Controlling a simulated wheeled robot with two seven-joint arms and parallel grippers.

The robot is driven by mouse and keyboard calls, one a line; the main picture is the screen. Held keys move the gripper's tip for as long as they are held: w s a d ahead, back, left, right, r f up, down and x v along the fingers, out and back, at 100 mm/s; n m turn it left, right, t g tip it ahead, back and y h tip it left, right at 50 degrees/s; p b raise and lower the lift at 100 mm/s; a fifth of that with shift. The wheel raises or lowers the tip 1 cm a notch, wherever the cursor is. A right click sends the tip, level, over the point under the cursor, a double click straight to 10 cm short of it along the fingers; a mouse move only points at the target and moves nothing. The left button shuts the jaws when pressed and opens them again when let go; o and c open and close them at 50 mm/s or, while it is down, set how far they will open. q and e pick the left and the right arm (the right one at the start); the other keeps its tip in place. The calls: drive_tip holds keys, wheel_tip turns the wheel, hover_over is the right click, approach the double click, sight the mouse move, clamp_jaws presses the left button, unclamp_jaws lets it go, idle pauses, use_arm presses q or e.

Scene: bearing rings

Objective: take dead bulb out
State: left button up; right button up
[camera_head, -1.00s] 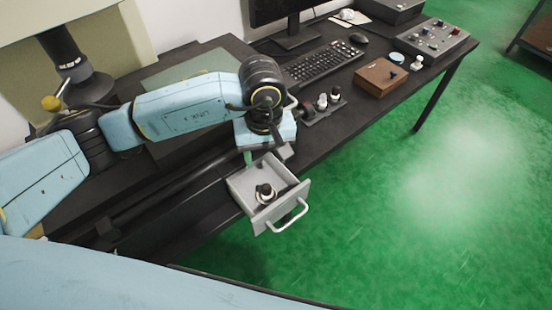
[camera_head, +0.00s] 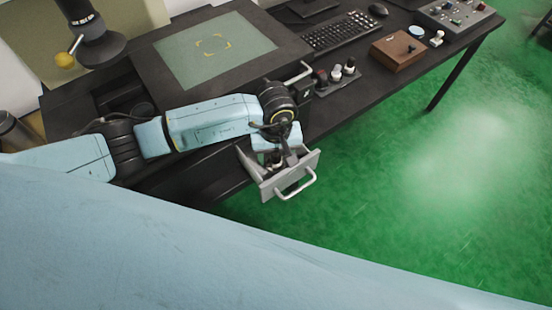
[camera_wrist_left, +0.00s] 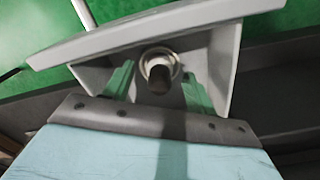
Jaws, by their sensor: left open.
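A light grey drawer (camera_head: 291,178) stands open at the desk's front edge, its handle facing the floor. In the left wrist view its front wall (camera_wrist_left: 215,18) crosses the top. A dark, round-topped piece with a pale ring at its base, which I take for the dead bulb (camera_wrist_left: 159,80), sits in the drawer. My left gripper (camera_head: 275,160) reaches down into the drawer. In the left wrist view its green fingers (camera_wrist_left: 158,90) are open, one on each side of the dark piece, with gaps showing. In the head view my gripper mostly hides that piece. My right gripper is not in view.
A small dark holder (camera_head: 337,83) with several knob-like pieces stands on the desk behind the drawer. A wooden box (camera_head: 398,52), keyboard (camera_head: 340,33) and control panel (camera_head: 456,15) lie farther back. A dark board with a green mat (camera_head: 205,60) is at left. Green floor is clear at right.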

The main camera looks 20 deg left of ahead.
use_arm(q)
drive_tip(key=shift+f, duration=0.15)
drive_tip(key=c, duration=1.1)
